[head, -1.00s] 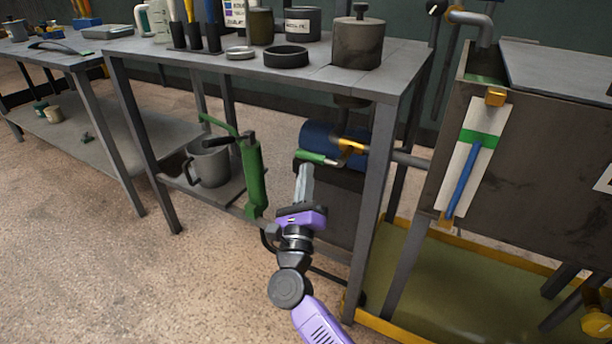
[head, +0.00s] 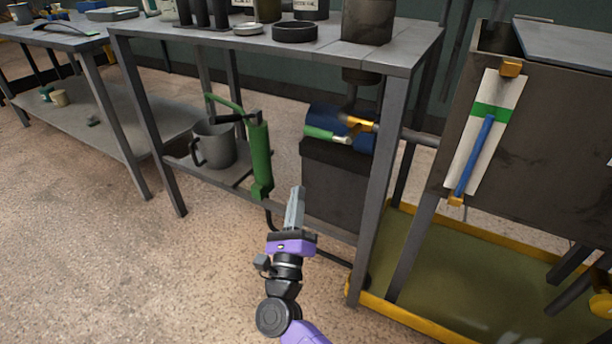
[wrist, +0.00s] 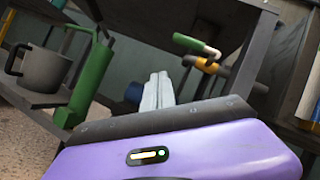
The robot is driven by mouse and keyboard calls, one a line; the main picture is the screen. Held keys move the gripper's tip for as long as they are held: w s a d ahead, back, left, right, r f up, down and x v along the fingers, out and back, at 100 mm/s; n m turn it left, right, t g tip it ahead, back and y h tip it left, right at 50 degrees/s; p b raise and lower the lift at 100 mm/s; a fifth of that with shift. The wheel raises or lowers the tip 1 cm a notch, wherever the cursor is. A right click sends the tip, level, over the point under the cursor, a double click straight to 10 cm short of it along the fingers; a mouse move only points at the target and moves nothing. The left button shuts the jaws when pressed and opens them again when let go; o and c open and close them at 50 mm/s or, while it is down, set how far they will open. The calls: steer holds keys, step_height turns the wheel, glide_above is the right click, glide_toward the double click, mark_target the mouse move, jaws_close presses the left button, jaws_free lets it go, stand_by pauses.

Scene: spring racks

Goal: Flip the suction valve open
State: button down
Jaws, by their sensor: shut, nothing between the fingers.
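The suction valve shows under the workbench as a yellow body (head: 361,124) on a grey pipe, in front of a dark blue cylinder. Its lever (head: 322,133) has a green grip and a pale inner end, and points left, roughly level. In the wrist view the green lever (wrist: 188,42) is up and right of my fingertips, with the yellow body (wrist: 205,65) below it. My gripper (head: 297,191) is shut and empty, below and left of the valve in the head view. Its fingers (wrist: 158,76) are clearly apart from the lever.
A green hand pump (head: 259,160) and a grey mug (head: 220,143) are on the lower shelf at left. The bench's front leg (head: 375,190) stands right of my gripper. A tank (head: 440,170) above a yellow-edged tray is at right. Open floor lies left.

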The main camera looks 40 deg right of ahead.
steer(key=shift+s+a+f, duration=0.35)
steer(key=shift+a+f, duration=0.35)
steer(key=shift+a, duration=0.15)
steer(key=a+r+n+t+y, duration=0.4)
steer(key=a+n+t, duration=0.1)
steer(key=n, duration=0.5)
steer(key=s+a+f+n+t+y, duration=0.15)
steer(key=s+a+n+y, duration=0.25)
steer(key=s+n+y, duration=0.55)
steer(key=s+a+f+n+g+y, duration=0.1)
steer(key=s+f+n+g+y, duration=0.15)
steer(key=s+n, duration=0.9)
steer(key=s+a+f+n+g+y, duration=0.2)
steer(key=s+n+g, duration=0.35)
steer(key=s, duration=1.05)
step_height(320, 180, up, 36)
steer(key=n+p, duration=0.1)
steer(key=p, duration=3.6)
steer(key=shift+s+t, duration=0.3)
steer(key=shift+t, duration=0.15)
